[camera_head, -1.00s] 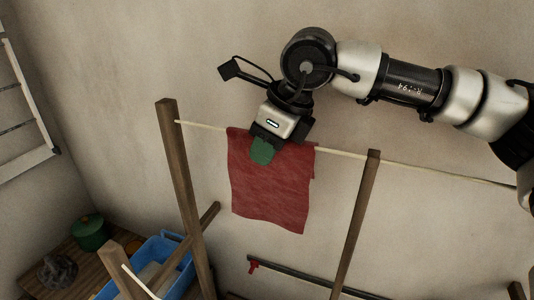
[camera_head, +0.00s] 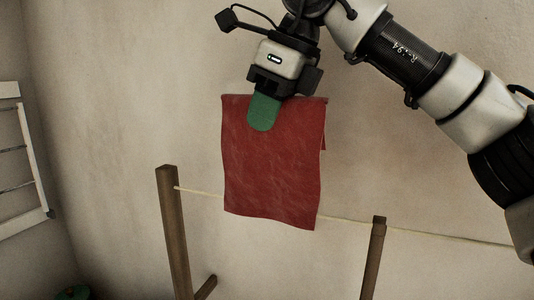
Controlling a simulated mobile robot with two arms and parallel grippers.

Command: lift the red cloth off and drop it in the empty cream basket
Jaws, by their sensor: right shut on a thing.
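The red cloth (camera_head: 272,170) hangs folded from my right gripper (camera_head: 265,112), which is shut on its top edge. The gripper's green fingertip shows in front of the cloth. The cloth hangs in front of the pale wall, with most of it above the line (camera_head: 350,220) and its lower part overlapping the line in the picture. The cloth hides a stretch of the line. My left gripper is not in view. No cream basket shows in the view.
Two wooden posts, one at the left (camera_head: 173,230) and one at the right (camera_head: 375,255), carry the line. A white rack (camera_head: 32,150) is on the wall at the far left. A green object (camera_head: 73,293) shows at the bottom left edge. The wall above the line is bare.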

